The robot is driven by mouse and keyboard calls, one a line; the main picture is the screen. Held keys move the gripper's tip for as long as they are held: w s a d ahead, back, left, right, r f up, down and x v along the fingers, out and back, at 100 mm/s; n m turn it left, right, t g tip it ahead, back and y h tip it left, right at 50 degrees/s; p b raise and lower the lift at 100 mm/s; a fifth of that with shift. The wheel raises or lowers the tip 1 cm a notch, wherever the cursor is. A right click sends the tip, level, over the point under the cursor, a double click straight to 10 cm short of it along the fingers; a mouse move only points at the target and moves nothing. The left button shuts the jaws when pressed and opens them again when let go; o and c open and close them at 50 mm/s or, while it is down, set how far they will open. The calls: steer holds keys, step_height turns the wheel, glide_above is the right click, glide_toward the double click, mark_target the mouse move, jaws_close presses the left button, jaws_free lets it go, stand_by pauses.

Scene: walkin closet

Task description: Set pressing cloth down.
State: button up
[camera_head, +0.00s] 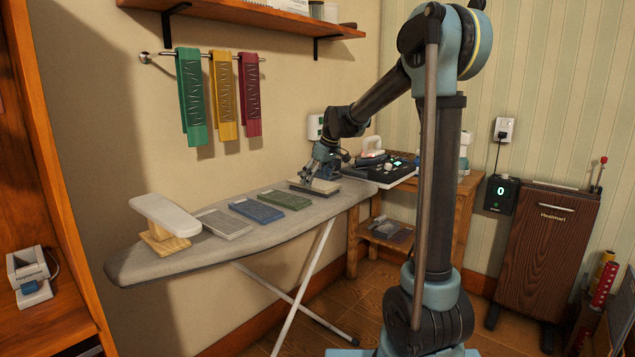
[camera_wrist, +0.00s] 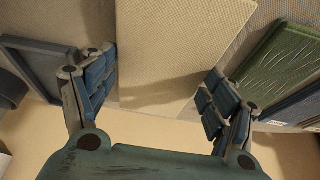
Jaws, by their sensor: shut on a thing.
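The beige pressing cloth, a flat folded slab, is at the far right end of the grey ironing board (camera_head: 160,265). My gripper (camera_head: 316,176) reaches down over it in the head view, hiding part of it. In the wrist view the pressing cloth (camera_wrist: 178,45) lies between the two fingers of my gripper (camera_wrist: 160,82), which is shut on its sides. The cloth is at or just above the board's surface; I cannot tell whether it touches.
Green (camera_head: 276,199), blue (camera_head: 256,211) and grey (camera_head: 223,224) folded cloths lie in a row along the board. A wooden sleeve board (camera_head: 166,217) stands at the left end. A wooden side table (camera_head: 462,205) with an iron (camera_head: 371,157) stands behind the board's right end.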

steer(key=shift+f, duration=0.15)
steer(key=o, duration=1)
steer(key=shift+o, duration=0.2)
steer(key=v, duration=1.2)
steer(key=s+d+f+m+h, duration=0.1)
steer(key=s+d+f+m, duration=0.1)
steer(key=s+d+f, duration=0.3)
steer(key=s+d+f+m, duration=0.1)
steer(key=s+d, duration=0.2)
steer(key=s, duration=0.5)
steer(key=s+d+f+m+h, duration=0.1)
steer(key=s+d+f+m, duration=0.1)
steer(key=s+d, duration=0.3)
steer(key=s+d+f+m, duration=0.2)
steer(key=s+d+f, duration=0.2)
steer(key=s+f, duration=0.5)
steer(key=s+d+f+m+h, duration=0.1)
steer(key=s+d+f+m, duration=0.2)
steer(key=s+f, duration=0.6)
steer(key=shift+s+d+h, duration=0.3)
steer(key=shift+s+d, duration=0.15)
steer(key=shift+s, duration=0.6)
